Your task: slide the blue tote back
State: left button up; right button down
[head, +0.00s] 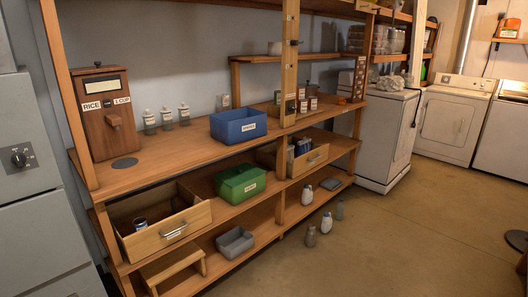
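The blue tote (238,126) sits on the upper wooden shelf, right of its middle, with a white label on its front. Neither of my grippers shows in the head view, and nothing is touching the tote from the front.
A wooden rice dispenser (104,115) and several small jars (167,118) stand left of the tote. A wooden post (290,65) rises to its right. Below are a green tote (240,184) and a pulled-out drawer (165,232). Bottles (326,223) stand on the floor.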

aim_at(234, 126)
jog(key=i+l+z, duration=0.1)
jog(key=i+z, duration=0.45)
jog(key=i, duration=0.3)
